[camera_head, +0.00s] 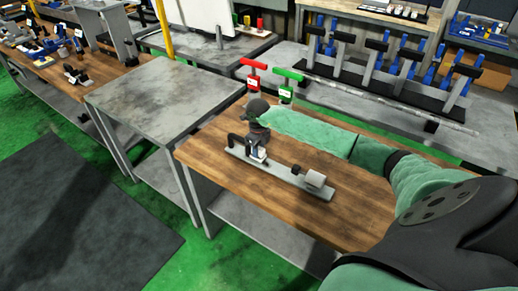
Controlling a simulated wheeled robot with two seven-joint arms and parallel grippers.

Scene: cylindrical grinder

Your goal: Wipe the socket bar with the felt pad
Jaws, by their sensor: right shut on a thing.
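The socket bar (288,178) is a long grey strip lying on the wooden top of the near workbench. A pale grey cylinder stands at its right end and a small dark piece sits beside that. My right arm comes in from the right, and my right gripper (257,147) is at the bar's left part, pointing down. It is shut on a small pale piece, seemingly the felt pad (259,155), close over the bar. I cannot tell whether the pad touches the bar. The gripper hides part of the bar's left end. My left gripper is not in view.
The wooden workbench (230,185) is clear in front of the bar. A bare grey metal table (165,95) stands to its left. Red (253,72) and green (287,84) T-shaped stands rise behind the bench. A rack with black and blue holders (390,75) is at the back.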

